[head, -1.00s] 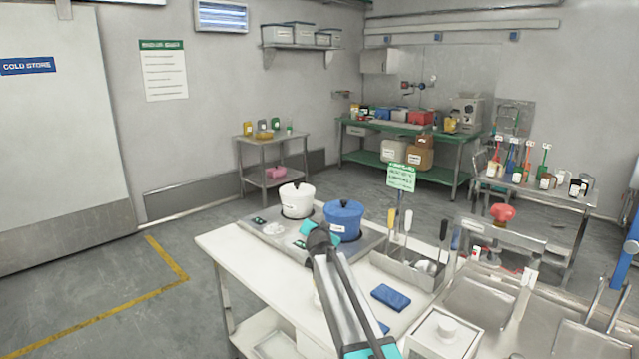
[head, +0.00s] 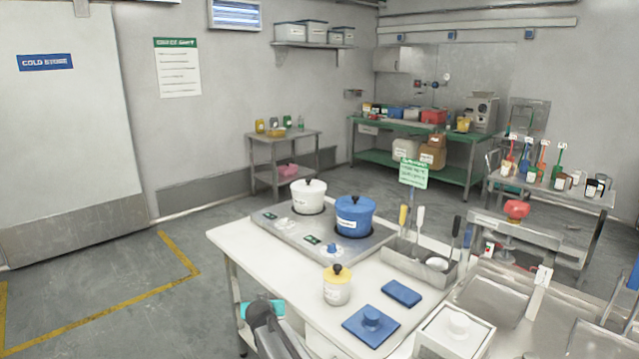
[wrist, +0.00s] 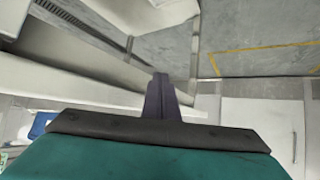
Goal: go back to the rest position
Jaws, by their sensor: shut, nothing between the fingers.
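My gripper (wrist: 162,98) is shut and empty in the wrist view, its dark fingers together in front of its teal body. In the head view my arm is folded low at the front left edge of the white table (head: 240,237), and the teal part of my gripper shows there; its fingertips cannot be made out. It is apart from the pots. A white pot (head: 308,197) and a blue pot (head: 353,218) stand lidded on the grey hob (head: 290,233). A small cream jar (head: 336,290) with a yellow lid stands near the table's front.
Open floor (head: 150,270) lies to the left.

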